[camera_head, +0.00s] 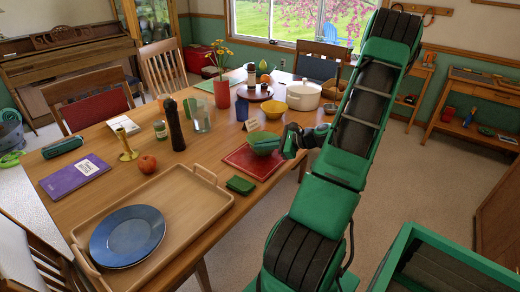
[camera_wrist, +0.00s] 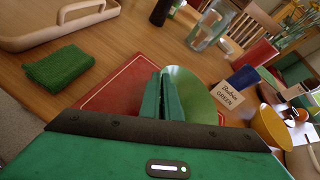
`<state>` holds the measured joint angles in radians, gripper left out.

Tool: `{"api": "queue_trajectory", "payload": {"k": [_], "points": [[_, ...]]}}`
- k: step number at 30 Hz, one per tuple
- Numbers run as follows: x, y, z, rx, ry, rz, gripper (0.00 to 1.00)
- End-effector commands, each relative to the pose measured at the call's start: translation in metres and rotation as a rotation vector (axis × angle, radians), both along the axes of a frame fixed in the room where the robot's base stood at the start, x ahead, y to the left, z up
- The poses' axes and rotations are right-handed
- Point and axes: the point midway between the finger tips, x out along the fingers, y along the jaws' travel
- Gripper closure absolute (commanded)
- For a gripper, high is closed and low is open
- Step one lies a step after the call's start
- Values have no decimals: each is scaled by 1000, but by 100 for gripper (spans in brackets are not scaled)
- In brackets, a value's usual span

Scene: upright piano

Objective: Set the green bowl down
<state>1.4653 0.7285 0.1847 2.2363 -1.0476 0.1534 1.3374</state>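The fingers and mat hide part of the contact, and I cannot tell whether the bowl's base touches the mat.
A name card (camera_wrist: 229,96) stands just beyond the bowl, with a blue cup (camera_head: 242,110) and yellow bowl (camera_head: 265,109) behind. A folded green cloth (camera_head: 240,185) and wooden tray (camera_head: 190,203) lie to the near left. A white pot (camera_head: 303,97) stands farther back.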

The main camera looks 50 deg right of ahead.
Motion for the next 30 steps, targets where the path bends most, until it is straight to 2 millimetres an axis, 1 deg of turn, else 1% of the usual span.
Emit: {"api": "queue_trajectory", "payload": {"k": [1, 3, 8, 9, 10, 11, 19, 22, 26, 30], "points": [[-1, 0, -7, 3, 4, -2, 100], [-1, 0, -11, 2, 5, -2, 100], [-1, -1, -11, 1, 7, -3, 100], [-1, 0, -12, 2, 8, -3, 89], [-1, 0, -12, 2, 8, -3, 82], [-1, 0, -12, 2, 7, -3, 77], [-1, 0, -11, 1, 6, -2, 77], [-4, -2, -9, 0, 5, -3, 77], [-18, -7, -3, -1, 7, -6, 77], [-41, -14, 9, -1, 6, -5, 77]]}}
